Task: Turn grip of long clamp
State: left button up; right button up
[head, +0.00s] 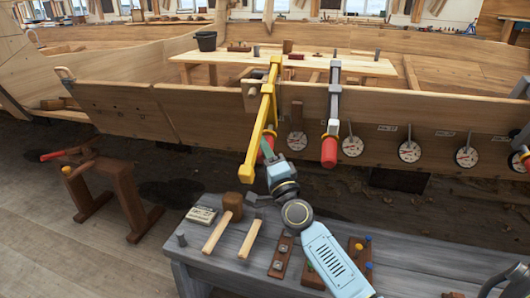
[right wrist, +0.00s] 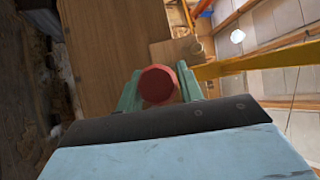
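The long clamp is a yellow bar clamp (head: 263,112) hooked over the hull's top plank and slanting down to the left in the head view. Its red grip (head: 267,147) is partly hidden behind my right gripper (head: 268,156). In the right wrist view the end of the red grip (right wrist: 158,86) lies between the two green fingers of my right gripper (right wrist: 160,88). The fingers flank it on both sides with no clear gap, so the gripper looks shut on it. My left gripper is not in view.
A grey clamp (head: 333,105) with a red grip (head: 329,151) hangs just to the right. Round dials (head: 352,146) line the hull plank. A grey bench (head: 200,242) with a mallet (head: 232,203) lies below my arm. A wooden trestle (head: 112,187) stands left.

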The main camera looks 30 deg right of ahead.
jog(key=o, duration=0.4)
jog(key=shift+c, duration=0.2)
jog(key=v, duration=1.3)
jog(key=shift+s, duration=0.2)
jog(key=shift+a, duration=0.1)
